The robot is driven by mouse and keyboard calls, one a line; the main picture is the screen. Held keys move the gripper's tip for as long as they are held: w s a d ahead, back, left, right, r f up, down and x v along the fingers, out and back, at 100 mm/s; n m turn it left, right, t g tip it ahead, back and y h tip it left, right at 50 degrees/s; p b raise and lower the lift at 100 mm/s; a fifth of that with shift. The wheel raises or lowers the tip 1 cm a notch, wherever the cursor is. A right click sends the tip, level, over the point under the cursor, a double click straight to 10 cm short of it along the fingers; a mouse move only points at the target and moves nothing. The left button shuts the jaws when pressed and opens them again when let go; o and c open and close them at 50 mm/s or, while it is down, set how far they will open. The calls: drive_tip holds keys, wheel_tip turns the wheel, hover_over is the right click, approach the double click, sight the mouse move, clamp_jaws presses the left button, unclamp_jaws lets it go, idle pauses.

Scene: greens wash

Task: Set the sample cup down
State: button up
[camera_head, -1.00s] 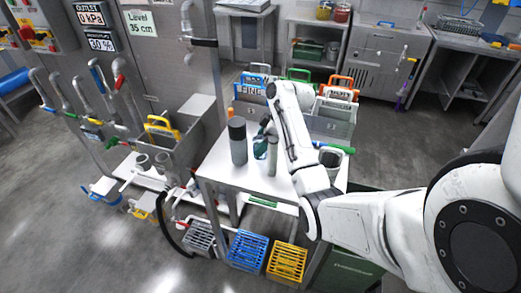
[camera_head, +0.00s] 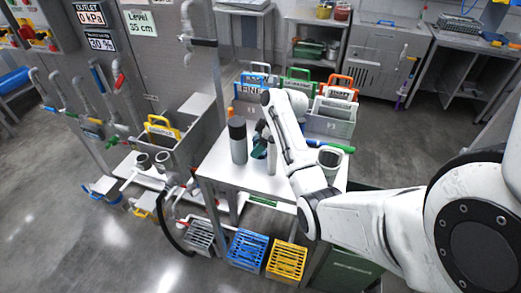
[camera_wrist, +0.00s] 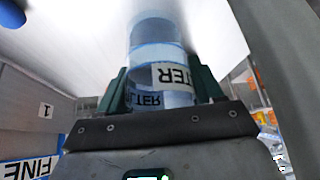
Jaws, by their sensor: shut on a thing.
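The sample cup (camera_wrist: 158,40) is a clear bluish cylinder with a white label reading "LTER" in the wrist view. My gripper (camera_wrist: 160,88) has its dark green fingers shut on either side of the cup. In the head view my gripper (camera_head: 260,143) is low over the pale table top (camera_head: 225,172), between a tall grey cylinder with a dark cap (camera_head: 238,141) and a slim cylinder (camera_head: 272,157). The cup is not clearly visible there. I cannot tell whether its base touches the table.
Bins with coloured handles, one marked "FINE" (camera_head: 253,88), stand at the table's back. A grey cup (camera_head: 330,157) and a green-ended tool (camera_head: 335,146) are at the right. The table's front left is clear. Blue (camera_head: 246,248) and yellow baskets (camera_head: 287,260) sit below.

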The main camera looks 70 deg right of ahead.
drive_tip(key=c, duration=0.3)
drive_tip(key=shift+r, duration=0.2)
wheel_tip(320, 180, up, 18)
drive_tip(key=p, duration=0.1)
drive_tip(key=shift+f+p, duration=0.2)
drive_tip(key=shift+p, duration=0.15)
idle(0.9)
